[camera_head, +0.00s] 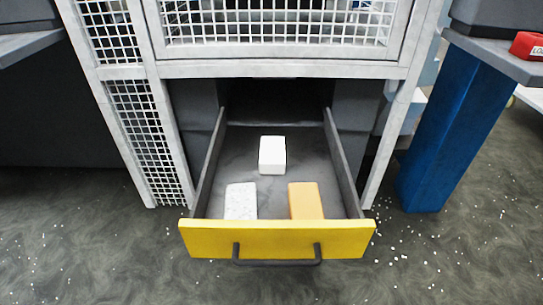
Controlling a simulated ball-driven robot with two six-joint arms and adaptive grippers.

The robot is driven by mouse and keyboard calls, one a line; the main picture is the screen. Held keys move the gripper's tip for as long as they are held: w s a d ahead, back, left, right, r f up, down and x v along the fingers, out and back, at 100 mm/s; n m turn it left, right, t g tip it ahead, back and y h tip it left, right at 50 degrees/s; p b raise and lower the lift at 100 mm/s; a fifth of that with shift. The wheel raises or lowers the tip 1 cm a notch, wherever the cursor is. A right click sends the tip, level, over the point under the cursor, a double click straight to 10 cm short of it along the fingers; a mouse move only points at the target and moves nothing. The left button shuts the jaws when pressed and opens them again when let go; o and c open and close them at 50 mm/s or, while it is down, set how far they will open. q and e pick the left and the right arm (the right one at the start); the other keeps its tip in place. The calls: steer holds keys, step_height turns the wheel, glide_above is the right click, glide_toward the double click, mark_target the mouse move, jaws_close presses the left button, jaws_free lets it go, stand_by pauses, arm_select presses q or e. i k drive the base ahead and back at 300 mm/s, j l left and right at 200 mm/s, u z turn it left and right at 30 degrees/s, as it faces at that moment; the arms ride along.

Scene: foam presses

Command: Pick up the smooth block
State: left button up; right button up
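Three blocks lie apart in an open drawer (342,172) with a yellow front. A plain white block (272,154) that looks smooth lies at the middle, farther back. A speckled white block (241,201) lies at the front left, close behind the drawer front. An orange block (306,201) lies at the front right, also close behind the front. The drawer front hides the near lower edges of the two front blocks. Neither of my grippers shows in the head view.
The drawer's yellow front (277,238) has a dark bar handle (277,262). A white frame with mesh panels (280,22) stands above the drawer. A blue post (440,130) stands at right under a grey surface holding a red item (527,45). White bits litter the floor.

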mark_target(273, 161)
steer(key=i+l+u, duration=0.2)
steer(key=u, duration=0.2)
steer(key=i+l+u, duration=0.15)
steer(key=l+u, duration=0.25)
steer(key=i+l+u, duration=0.1)
steer(key=u, duration=0.35)
steer(key=l, duration=0.1)
